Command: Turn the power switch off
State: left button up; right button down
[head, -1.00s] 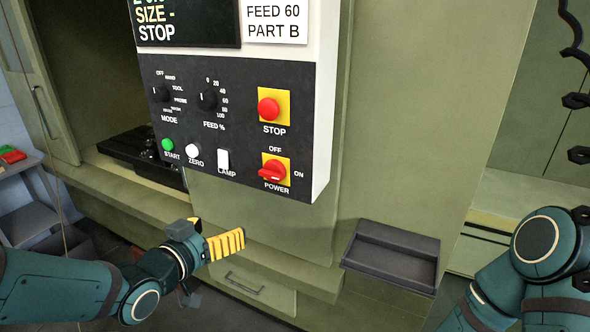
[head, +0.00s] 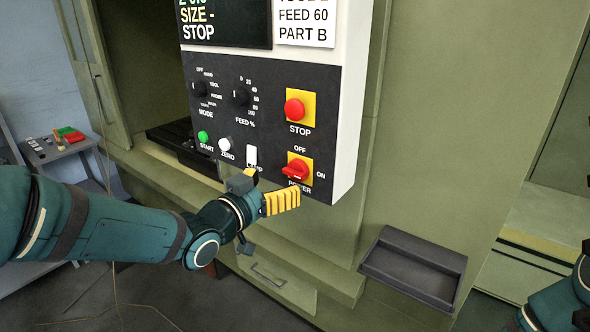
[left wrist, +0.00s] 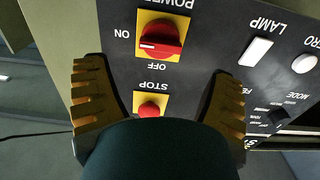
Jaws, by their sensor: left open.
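The red power switch (head: 296,170) sits on a yellow plate at the lower right of the dark control panel (head: 225,120), with OFF printed above it and ON to its right. In the left wrist view the panel appears upside down, and the white mark on the power switch (left wrist: 161,38) points towards ON. My left gripper (head: 274,189) is open and empty, just below and in front of the switch. In the left wrist view its yellow ribbed fingers (left wrist: 159,72) stand wide apart, with the switch between and beyond them. Contact is not visible. My right gripper is out of view.
The red STOP button (head: 294,109) is above the switch. The white lamp switch (head: 252,155), zero button (head: 225,144) and green start button (head: 203,137) are to its left. A dark tray (head: 413,268) juts out at lower right.

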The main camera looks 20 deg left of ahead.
aim_at(291, 173)
pick_arm(q)
jog(key=x, duration=0.6)
jog(key=shift+w+d+p, duration=0.1)
jog(key=shift+w+p, duration=0.25)
jog(key=shift+w, duration=0.05)
jog(key=c, duration=1.1)
